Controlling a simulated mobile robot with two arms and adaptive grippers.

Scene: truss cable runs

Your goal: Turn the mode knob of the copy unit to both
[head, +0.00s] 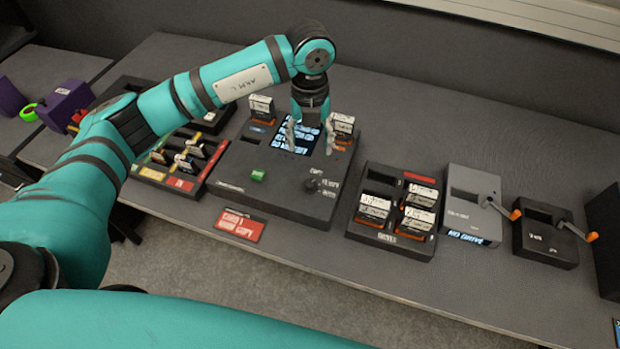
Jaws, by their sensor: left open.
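The copy unit (230,180) is a wide dark box in the middle of the table. It has a lit screen (318,147) at the back and a green button (258,175) on its top. The mode knob (313,186) is small and dark, near the unit's front right, with white labels beside it. The lowest label seems to read BOTH; where the knob points is too small to tell. My left gripper (310,138) points down over the screen area, behind the knob and apart from it. Its fingers are spread and empty. My right gripper is not in view.
Cartridges stand in slots (261,107) at the unit's back left and back right (341,125). A dark rack (388,238) with white cartridges stands to the right, then a grey box (472,207) with an orange-handled crank. A red card (241,225) lies in front of the unit.

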